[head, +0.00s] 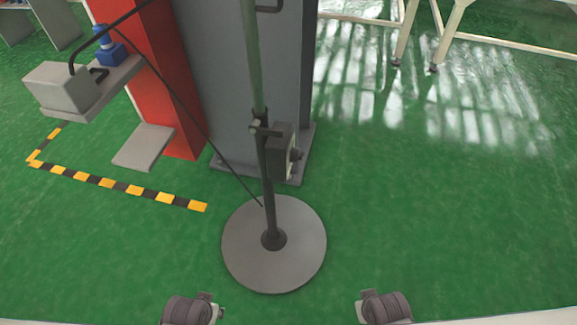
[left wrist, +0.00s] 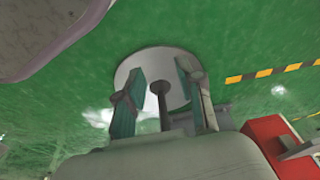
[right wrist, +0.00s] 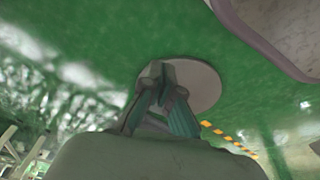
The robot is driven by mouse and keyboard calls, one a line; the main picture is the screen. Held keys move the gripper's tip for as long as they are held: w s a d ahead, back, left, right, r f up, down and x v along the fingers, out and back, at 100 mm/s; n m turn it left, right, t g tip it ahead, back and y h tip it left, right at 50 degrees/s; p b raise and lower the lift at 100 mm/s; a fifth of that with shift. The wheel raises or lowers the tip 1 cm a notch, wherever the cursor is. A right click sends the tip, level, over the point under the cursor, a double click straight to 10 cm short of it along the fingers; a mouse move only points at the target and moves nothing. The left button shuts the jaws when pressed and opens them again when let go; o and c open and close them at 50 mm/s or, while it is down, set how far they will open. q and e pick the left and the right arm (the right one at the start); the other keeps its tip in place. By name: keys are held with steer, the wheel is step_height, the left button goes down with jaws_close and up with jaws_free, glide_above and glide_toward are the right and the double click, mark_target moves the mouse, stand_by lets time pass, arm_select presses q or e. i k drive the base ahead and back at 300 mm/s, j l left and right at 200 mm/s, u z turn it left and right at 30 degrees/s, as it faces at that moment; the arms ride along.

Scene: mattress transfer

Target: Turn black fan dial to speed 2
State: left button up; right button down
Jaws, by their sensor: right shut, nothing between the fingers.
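The fan's pole (head: 268,190) rises from a round grey base (head: 245,255) in the middle of the head view. A dark control box (head: 281,152) with a small round dial (head: 294,154) on its right side is on the pole. The dial's setting is too small to read, and the fan head is out of view. In the left wrist view, my left gripper (left wrist: 160,72) is open, with the base (left wrist: 158,54) and lower pole beyond its fingers. In the right wrist view, my right gripper (right wrist: 165,78) is shut and empty in front of the base (right wrist: 205,82).
A grey column (head: 212,75) and a red panel (head: 165,75) stand behind the pole. A thin cable hangs from the left to the pole. Yellow-black floor tape (head: 120,187) lies at left. White table legs (head: 405,30) are at upper right. Green floor is clear at right.

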mark_target(295, 155)
steer(key=l, duration=0.3)
steer(key=l+z, duration=0.45)
steer(key=i+l+z, duration=0.2)
steer(key=l+z, duration=0.25)
